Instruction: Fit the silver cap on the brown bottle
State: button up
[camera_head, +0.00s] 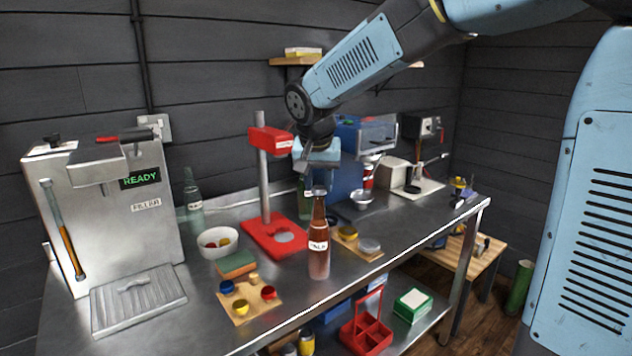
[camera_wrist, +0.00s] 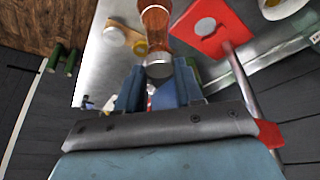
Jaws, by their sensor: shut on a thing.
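The brown bottle (camera_head: 319,250) stands upright near the front edge of the steel bench, with a pale label on its body. My gripper (camera_head: 319,184) is right above its neck, pointing down. In the wrist view my gripper is shut on the silver cap (camera_wrist: 158,69), held between the blue fingers. The brown bottle (camera_wrist: 155,28) shows directly beyond the cap there, in line with it. The cap is at the bottle's mouth, but I cannot tell whether it is seated or only close above. The fingers partly hide the cap in the head view.
A red capper stand (camera_head: 272,240) is just left of the bottle. A wooden board (camera_head: 262,310) with coloured caps lies front left, another board (camera_head: 355,254) right of the bottle. A white bowl (camera_head: 216,246) and a green bottle (camera_head: 304,198) stand behind.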

jog(key=shift+f, duration=0.75)
dwell(1.6)
jog(key=o, duration=1.6)
jog(key=shift+w, duration=0.1)
jog(key=shift+o, duration=0.2)
jog(key=shift+r, duration=3.5)
